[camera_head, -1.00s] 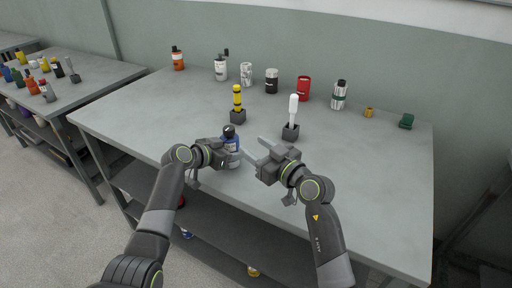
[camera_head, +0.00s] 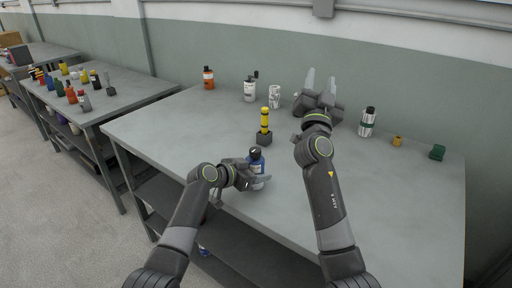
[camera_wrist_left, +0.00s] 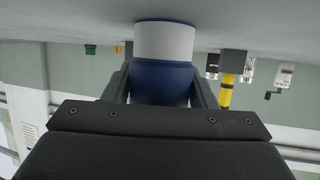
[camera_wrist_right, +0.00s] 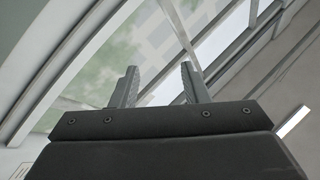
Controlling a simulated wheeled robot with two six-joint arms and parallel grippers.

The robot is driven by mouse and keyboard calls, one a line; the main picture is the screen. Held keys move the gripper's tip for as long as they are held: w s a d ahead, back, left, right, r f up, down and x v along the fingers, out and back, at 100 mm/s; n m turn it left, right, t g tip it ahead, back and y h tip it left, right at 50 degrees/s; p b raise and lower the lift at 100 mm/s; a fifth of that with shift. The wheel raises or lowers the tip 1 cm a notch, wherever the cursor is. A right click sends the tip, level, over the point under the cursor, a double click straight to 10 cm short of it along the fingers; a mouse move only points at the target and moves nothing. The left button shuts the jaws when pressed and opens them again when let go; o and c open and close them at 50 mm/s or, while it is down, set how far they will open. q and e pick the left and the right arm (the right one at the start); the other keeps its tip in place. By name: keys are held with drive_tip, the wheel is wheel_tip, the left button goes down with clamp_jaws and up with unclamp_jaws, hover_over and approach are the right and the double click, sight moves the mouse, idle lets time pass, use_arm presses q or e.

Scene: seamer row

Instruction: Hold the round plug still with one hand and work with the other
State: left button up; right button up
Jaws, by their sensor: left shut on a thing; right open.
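A blue bottle (camera_head: 257,165) with a dark rounded top (camera_head: 255,153) stands near the table's front edge. My left gripper (camera_head: 259,182) is shut around its body. In the left wrist view the bottle's blue body (camera_wrist_left: 160,82) and white band (camera_wrist_left: 165,42) show between the fingers, upside down. Whether the dark top is the round plug I cannot tell. My right gripper (camera_head: 321,80) is raised above the back of the table, open and empty, fingers pointing up. The right wrist view shows nothing between its fingers (camera_wrist_right: 159,85).
A yellow-handled tool (camera_head: 265,120) stands in a dark block (camera_head: 264,139).

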drive_tip(key=w+m+g+h, duration=0.2)
drive_tip(key=g, duration=0.1)
drive_tip(key=n+g+y, duration=0.9)
drive_tip(key=n+g, duration=0.4)
drive_tip(key=g, duration=0.3)
approach(255, 150)
drive_tip(key=x, duration=0.8)
drive_tip(key=shift+w+f, duration=0.15)
drive_tip(key=shift+f, duration=0.1)
